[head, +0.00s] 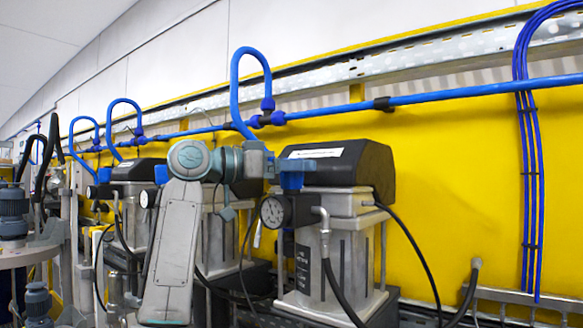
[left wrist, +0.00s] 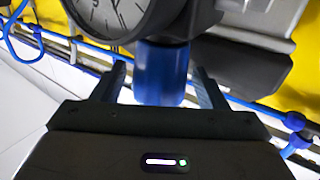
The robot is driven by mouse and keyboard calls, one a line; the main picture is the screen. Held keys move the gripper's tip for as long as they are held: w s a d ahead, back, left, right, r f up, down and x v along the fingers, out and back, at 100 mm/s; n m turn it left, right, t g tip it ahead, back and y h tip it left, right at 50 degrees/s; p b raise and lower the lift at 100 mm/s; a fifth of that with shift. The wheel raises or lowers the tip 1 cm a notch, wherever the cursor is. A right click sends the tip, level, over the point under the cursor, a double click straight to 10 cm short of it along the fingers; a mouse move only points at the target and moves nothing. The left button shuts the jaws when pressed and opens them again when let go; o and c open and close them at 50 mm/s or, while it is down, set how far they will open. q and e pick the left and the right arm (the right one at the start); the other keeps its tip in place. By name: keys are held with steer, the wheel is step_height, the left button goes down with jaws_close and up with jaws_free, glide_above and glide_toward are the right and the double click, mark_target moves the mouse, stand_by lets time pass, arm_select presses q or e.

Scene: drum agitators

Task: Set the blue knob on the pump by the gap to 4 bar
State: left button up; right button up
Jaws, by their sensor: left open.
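The nearest pump (head: 335,210), with a black top, stands right of centre in the head view, beside the open stretch of yellow wall. Its blue knob (head: 292,180) sits above a round pressure gauge (head: 275,211). My left gripper (head: 284,166) is at that knob, coming from the left. In the left wrist view, the blue knob (left wrist: 162,72) stands between the two open fingers, with a slim space on each side. The gauge (left wrist: 112,14) is cut off by the top edge there. Its pointer reading cannot be made out. My right gripper is not in view.
More pumps stand in a row to the left, one with its own blue knob (head: 162,174). A blue air pipe (head: 430,97) runs along the yellow wall (head: 455,190). Black hoses (head: 415,245) hang around the nearest pump. Blue lines (head: 530,190) drop at the right.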

arm_select(q)
steer(key=b+v, duration=0.4)
steer(key=v, duration=0.6)
steer(key=shift+a, duration=0.4)
steer(key=shift+s, duration=0.15)
